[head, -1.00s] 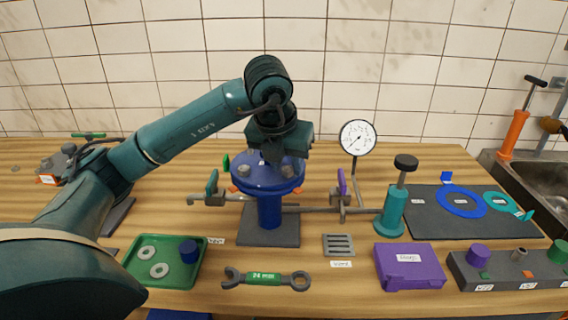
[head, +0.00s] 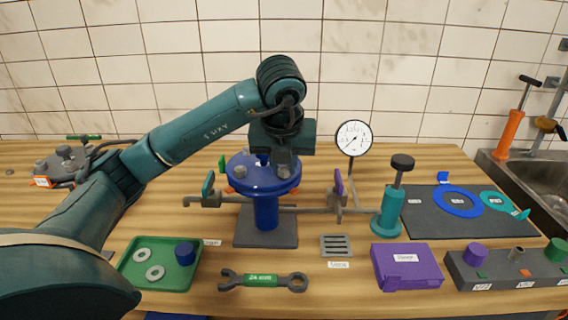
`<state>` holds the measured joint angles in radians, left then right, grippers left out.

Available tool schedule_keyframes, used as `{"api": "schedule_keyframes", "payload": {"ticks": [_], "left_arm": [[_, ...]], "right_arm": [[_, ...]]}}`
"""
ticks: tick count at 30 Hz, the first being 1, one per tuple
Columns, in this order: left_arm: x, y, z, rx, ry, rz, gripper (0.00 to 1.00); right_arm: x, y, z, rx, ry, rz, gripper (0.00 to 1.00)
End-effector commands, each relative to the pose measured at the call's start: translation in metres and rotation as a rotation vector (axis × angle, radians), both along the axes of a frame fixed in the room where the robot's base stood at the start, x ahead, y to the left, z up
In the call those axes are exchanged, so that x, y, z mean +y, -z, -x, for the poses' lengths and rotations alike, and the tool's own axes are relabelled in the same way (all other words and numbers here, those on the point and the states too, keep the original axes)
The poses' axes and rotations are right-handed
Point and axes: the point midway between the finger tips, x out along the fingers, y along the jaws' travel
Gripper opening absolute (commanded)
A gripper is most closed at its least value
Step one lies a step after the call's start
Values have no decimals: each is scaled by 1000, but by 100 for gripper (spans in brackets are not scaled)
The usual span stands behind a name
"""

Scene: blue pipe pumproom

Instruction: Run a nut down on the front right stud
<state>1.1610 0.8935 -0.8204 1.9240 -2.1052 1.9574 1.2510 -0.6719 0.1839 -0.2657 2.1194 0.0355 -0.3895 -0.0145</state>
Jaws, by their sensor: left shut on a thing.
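A blue flange (head: 258,184) on a blue pipe stub stands on a dark base plate at the centre. A grey nut (head: 240,172) sits at its front left and another grey nut (head: 282,172) at its front right, on the front right stud. My left gripper (head: 283,161) comes down from above, right over the front right nut, and looks shut on it. The fingertips are dark and partly merge with the nut, so how deep the grip sits is hard to see. The wrist hides the back right of the flange. My right gripper is out of view.
A green tray (head: 160,280) with washers and a blue cap lies front left, near a wrench (head: 263,281). A gauge (head: 354,138), purple handle (head: 339,183) and teal hand pump (head: 388,208) stand to the right. A purple box (head: 406,267) lies front right.

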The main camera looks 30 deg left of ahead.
Motion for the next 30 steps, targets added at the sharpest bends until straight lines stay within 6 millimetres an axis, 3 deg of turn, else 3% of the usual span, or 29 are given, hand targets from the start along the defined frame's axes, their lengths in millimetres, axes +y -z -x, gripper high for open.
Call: {"api": "schedule_keyframes", "payload": {"ticks": [3, 8, 9, 18, 26, 30], "left_arm": [[3, 6, 1, -6, 167, 1, 0], [5, 5, 1, -5, 405, 3, 0], [5, 2, 1, -3, 429, 1, 23], [4, 1, 1, -1, 421, 1, 46], [4, -1, 1, -2, 420, 1, 46], [4, -16, 1, -3, 420, 2, 46]], "right_arm": [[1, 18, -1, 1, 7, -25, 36], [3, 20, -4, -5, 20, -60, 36], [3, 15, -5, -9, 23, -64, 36], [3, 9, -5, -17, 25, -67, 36], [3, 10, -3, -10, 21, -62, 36], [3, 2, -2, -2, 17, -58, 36]]}}
